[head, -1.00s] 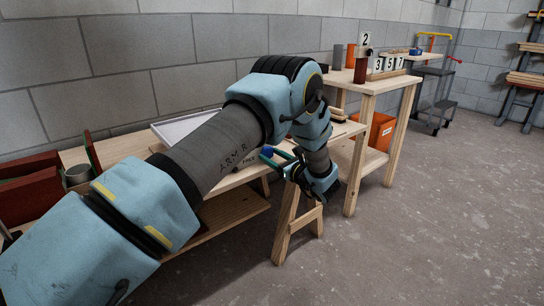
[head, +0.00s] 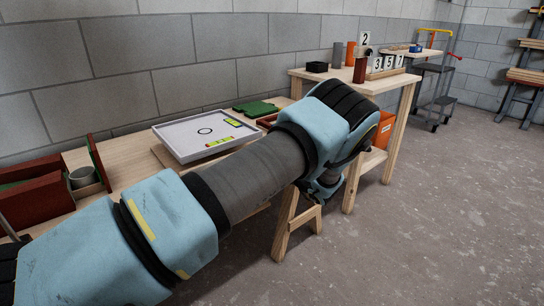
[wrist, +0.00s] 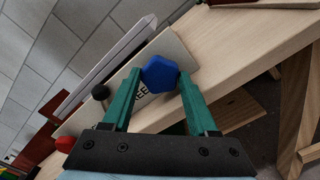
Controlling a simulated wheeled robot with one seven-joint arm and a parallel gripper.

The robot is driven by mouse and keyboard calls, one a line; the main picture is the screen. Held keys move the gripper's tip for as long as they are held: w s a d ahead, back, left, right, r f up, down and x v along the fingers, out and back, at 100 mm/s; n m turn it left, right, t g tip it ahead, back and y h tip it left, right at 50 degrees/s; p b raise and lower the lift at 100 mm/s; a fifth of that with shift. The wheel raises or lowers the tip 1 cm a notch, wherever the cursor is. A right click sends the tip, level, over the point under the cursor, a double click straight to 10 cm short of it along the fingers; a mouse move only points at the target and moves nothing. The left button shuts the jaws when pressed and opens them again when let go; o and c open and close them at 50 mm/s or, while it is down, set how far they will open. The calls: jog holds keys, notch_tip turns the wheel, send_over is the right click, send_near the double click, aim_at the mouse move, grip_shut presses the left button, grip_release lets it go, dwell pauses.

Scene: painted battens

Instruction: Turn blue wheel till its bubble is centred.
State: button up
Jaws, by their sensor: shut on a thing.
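The blue wheel (wrist: 160,73) is a faceted knob on the pale wooden front edge of a levelling board, in the wrist view. My gripper (wrist: 160,82) has its two green fingers on either side of the wheel and is shut on it. In the head view the white plate (head: 184,138) has a dark circle and two yellow-green vials, one at the right edge (head: 232,122) and one at the front edge (head: 219,142). The bubbles are too small to place surely. The wheel and gripper are hidden behind my arm in the head view.
A green block (head: 256,107) lies behind the plate. A red-brown box (head: 40,198) and a grey cup (head: 83,178) stand at left.

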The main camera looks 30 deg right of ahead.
jog(key=shift+m, duration=0.7)
jog(key=o, duration=1.4)
jog(key=shift+c, duration=0.2)
jog(key=shift+f, duration=0.1)
